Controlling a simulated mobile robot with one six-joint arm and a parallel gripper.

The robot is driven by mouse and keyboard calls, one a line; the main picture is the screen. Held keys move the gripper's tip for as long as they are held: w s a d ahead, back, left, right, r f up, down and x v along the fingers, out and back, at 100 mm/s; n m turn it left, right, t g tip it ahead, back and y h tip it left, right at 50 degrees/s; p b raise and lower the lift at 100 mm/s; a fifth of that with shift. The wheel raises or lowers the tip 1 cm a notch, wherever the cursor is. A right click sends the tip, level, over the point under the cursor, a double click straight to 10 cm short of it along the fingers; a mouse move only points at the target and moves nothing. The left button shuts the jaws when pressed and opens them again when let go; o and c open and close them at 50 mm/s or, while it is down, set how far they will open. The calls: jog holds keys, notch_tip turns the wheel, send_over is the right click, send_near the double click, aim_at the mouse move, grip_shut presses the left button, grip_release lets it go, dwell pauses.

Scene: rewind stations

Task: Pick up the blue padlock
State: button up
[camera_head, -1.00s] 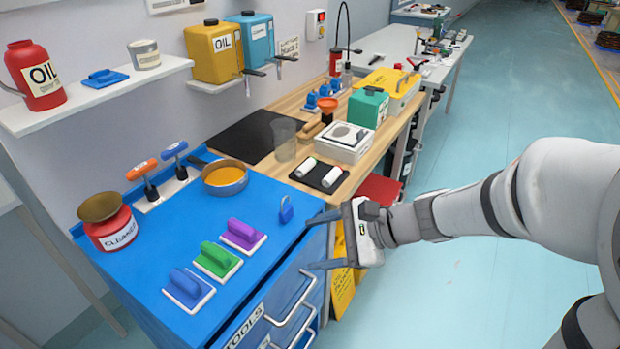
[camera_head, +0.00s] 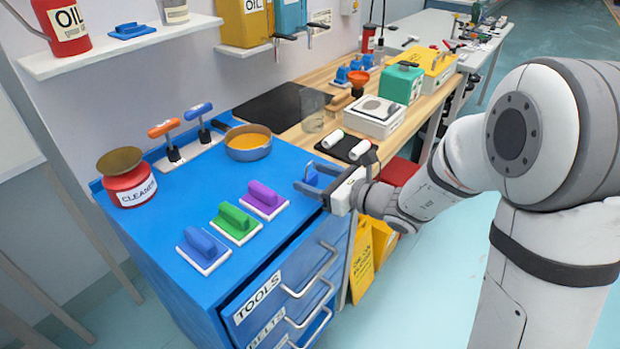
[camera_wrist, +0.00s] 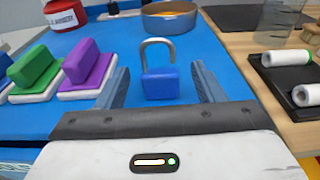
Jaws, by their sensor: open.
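The blue padlock (camera_wrist: 160,84) stands upright on the blue tool cabinet top (camera_wrist: 215,98), its grey shackle up. In the wrist view it sits between the two fingers of my open gripper (camera_wrist: 161,88), with a gap on each side. In the head view the padlock (camera_head: 312,178) shows partly between the fingers of my gripper (camera_head: 306,178), near the cabinet's right edge. The fingers reach in from the right and are not closed on it.
Purple (camera_head: 265,198), green (camera_head: 234,221) and blue (camera_head: 202,247) handled blocks lie left of the padlock. An orange-filled pan (camera_head: 248,144) stands behind it. A black tray with white rolls (camera_head: 345,144) is on the wooden bench to the right.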

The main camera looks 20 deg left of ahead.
jog(key=shift+x, duration=0.95)
jog(key=shift+c, duration=0.2)
jog(key=c, duration=1.1)
notch_tip(320, 180, up, 10)
jog(key=shift+f+p, duration=0.1)
jog(key=shift+p, duration=0.6)
